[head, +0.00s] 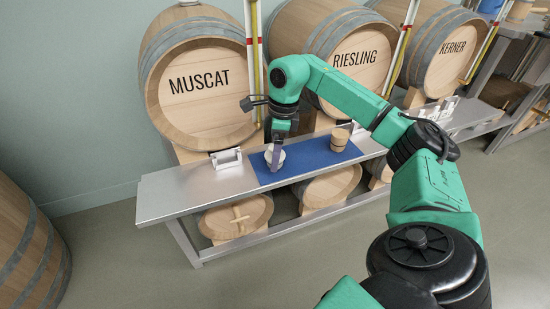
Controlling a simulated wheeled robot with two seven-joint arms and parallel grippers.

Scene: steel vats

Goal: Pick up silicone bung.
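My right gripper (276,160) points down over the left part of the blue mat (310,158) on the steel bench. A small whitish round thing (268,156), which may be the silicone bung, is at its fingertips. The fingers partly cover it, and I cannot tell whether they are around it, touching it or only in front of it. The fingers look purplish and too small to show whether they are open or shut. My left gripper is not in view.
A wooden cup-like piece (340,140) stands on the mat to the right. A metal bracket (227,158) is on the bench to the left. Barrels marked MUSCAT (200,110), RIESLING (360,80) and KERNER (445,65) stand behind. The bench's left end (170,195) is clear.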

